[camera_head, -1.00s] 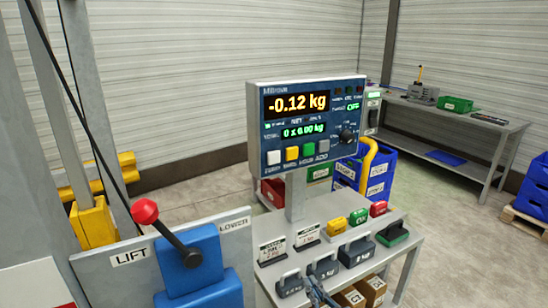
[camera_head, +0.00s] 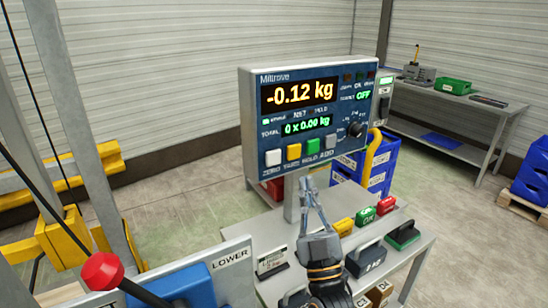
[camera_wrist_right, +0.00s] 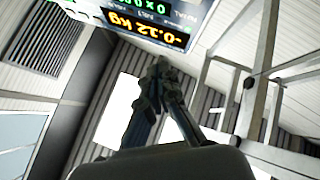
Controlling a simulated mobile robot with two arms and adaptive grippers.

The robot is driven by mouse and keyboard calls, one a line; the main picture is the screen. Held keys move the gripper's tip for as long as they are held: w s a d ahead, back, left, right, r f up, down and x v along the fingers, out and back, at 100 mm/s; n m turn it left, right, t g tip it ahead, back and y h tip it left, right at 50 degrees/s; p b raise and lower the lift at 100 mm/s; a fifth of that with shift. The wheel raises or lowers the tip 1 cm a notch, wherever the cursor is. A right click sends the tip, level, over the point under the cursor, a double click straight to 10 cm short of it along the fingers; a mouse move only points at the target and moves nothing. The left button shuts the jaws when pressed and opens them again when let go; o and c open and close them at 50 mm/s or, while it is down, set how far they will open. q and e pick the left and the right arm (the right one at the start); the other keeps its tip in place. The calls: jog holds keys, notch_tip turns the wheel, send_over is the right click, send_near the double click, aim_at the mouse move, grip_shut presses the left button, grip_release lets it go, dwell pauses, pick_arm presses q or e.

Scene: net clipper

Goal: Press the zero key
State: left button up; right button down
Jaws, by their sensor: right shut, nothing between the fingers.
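The zero key (camera_head: 272,158) is the white square key at the lower left of the scale's display panel (camera_head: 245,120), with a "ZERO" label under it. The panel reads -0.12 kg in yellow. My right gripper (camera_head: 308,183) points up in front of the post, its fingertips just below the panel, lower and to the right of the zero key. It is shut and empty. In the right wrist view the gripper (camera_wrist_right: 160,68) shows shut with the panel (camera_wrist_right: 198,12) upside down beyond it; the zero key is not visible there. My left gripper is not in view.
Yellow (camera_head: 294,151), green (camera_head: 312,146) and grey (camera_head: 331,142) keys sit in a row right of the zero key. Several weights stand on the table (camera_head: 235,228) below. A red-knobbed lever (camera_head: 102,271) is at lower left.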

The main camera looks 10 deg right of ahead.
aim_at(273, 158)
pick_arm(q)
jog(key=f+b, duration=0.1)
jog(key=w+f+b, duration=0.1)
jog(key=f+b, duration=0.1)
pick_arm(e)
jog(key=w+a, duration=0.1)
jog(key=w, duration=0.2)
jog(key=w+a, duration=0.1)
jog(key=w, duration=0.1)
jog(key=w+a, duration=0.1)
jog(key=w, duration=0.2)
jog(key=shift+w+a+f, duration=0.1)
jog(key=shift+w+a, duration=0.1)
jog(key=shift+w, duration=0.1)
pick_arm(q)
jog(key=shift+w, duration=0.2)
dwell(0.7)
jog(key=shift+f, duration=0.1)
pick_arm(e)
jog(key=shift+w+a, duration=0.15)
jog(key=shift+w, duration=0.25)
